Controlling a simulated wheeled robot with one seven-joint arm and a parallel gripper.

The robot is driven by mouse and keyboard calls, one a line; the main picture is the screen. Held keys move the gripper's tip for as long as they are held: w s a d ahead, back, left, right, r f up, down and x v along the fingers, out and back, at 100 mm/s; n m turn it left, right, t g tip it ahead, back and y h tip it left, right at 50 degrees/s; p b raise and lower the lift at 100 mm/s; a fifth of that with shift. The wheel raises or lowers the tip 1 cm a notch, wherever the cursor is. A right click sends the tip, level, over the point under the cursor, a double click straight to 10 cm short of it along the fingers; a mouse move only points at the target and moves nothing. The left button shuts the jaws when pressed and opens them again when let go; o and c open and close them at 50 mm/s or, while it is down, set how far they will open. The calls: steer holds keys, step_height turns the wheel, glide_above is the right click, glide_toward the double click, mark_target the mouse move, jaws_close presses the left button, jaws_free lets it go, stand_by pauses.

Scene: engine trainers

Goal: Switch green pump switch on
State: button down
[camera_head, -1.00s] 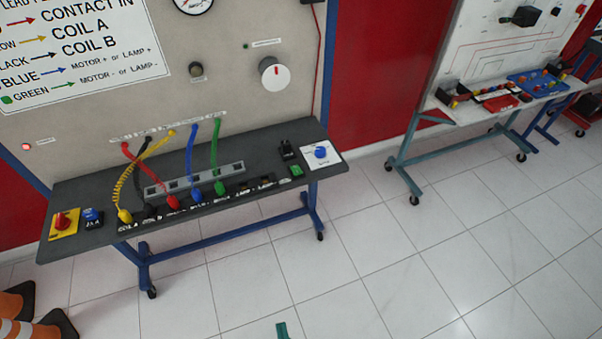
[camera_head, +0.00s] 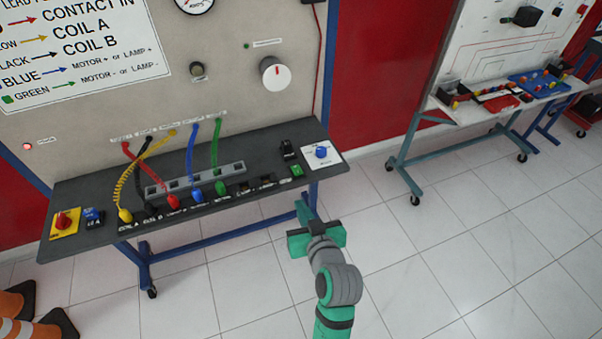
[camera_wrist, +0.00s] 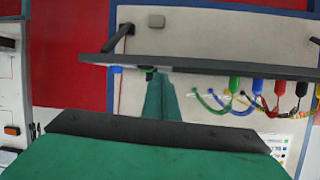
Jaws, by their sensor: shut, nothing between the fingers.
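The green pump switch (camera_head: 296,170) is a small green block near the right front edge of the dark bench, beside a white plate with a blue knob (camera_head: 321,152). My gripper (camera_head: 302,207) is green and shut, with nothing between its fingers. In the head view it is in front of and below the bench's right end, apart from the switch. In the upside-down wrist view my gripper (camera_wrist: 158,82) points at the bench edge near the blue knob (camera_wrist: 115,69). The fingers cover part of the switch area there, and I cannot clearly make out the switch.
The bench (camera_head: 90,190) carries red, yellow, black, blue and green leads and a yellow plate with a red knob (camera_head: 62,221). A second bench (camera_head: 430,105) stands at the right. Orange cones (camera_head: 40,328) are at lower left. The tiled floor between the benches is open.

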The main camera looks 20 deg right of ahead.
steer(key=w+d+r+n, duration=0.1)
steer(key=d+r, duration=0.3)
steer(key=r, duration=0.4)
steer(key=shift+w+d+n+y, duration=0.25)
steer(key=shift+w+n+y, duration=0.15)
steer(key=shift+w, duration=0.25)
steer(key=shift+a, duration=0.1)
glide_above(302, 174)
steer(key=s+a, duration=0.1)
steer(key=f, duration=0.3)
steer(key=shift+s+a+f, duration=0.1)
steer(key=shift+s+f, duration=0.1)
steer(key=shift+f, duration=0.2)
steer(key=f, duration=0.3)
steer(key=shift+s+d+f, duration=0.1)
steer(key=shift+s+d, duration=0.1)
steer(key=shift+s, duration=0.05)
steer(key=shift+s+d+f, duration=0.1)
steer(key=shift+s+f, duration=0.05)
steer(key=shift+f, duration=0.25)
